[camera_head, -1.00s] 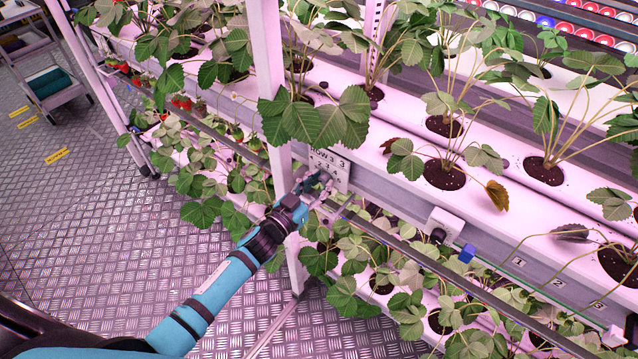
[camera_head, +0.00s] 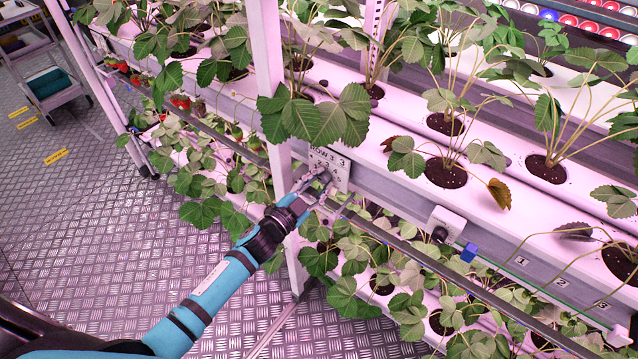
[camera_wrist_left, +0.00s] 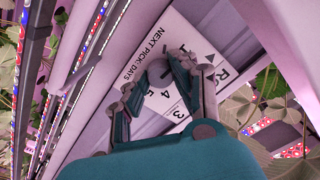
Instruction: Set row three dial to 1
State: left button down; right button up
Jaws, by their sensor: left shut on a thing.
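The row three dial panel (camera_head: 338,168) is a pale plate fixed to the rack's front rail, beside a white upright. The wrist view shows the plate (camera_wrist_left: 196,38) with "NEXT PICK: DAYS" and numbers including 4 and 5. My left gripper (camera_head: 318,187) reaches it from the lower left. In the wrist view its fingers (camera_wrist_left: 156,78) are shut on the round grey dial knob (camera_wrist_left: 158,70), one on each side. The fingers cover part of the number ring, and I cannot tell which number the dial points to. My right gripper is not in view.
Strawberry plants (camera_head: 310,118) hang leaves just above the panel. A dark rail (camera_head: 420,257) runs along the rack front, close to my left gripper. A white box (camera_head: 445,224) sits on the rail to the right. The floor (camera_head: 90,220) at left is clear.

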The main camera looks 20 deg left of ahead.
pick_arm(q)
jog(key=shift+m, duration=0.5)
jog(key=c, duration=1)
grip_release()
jog(key=shift+c, duration=0.2)
jog(key=v, duration=1.2)
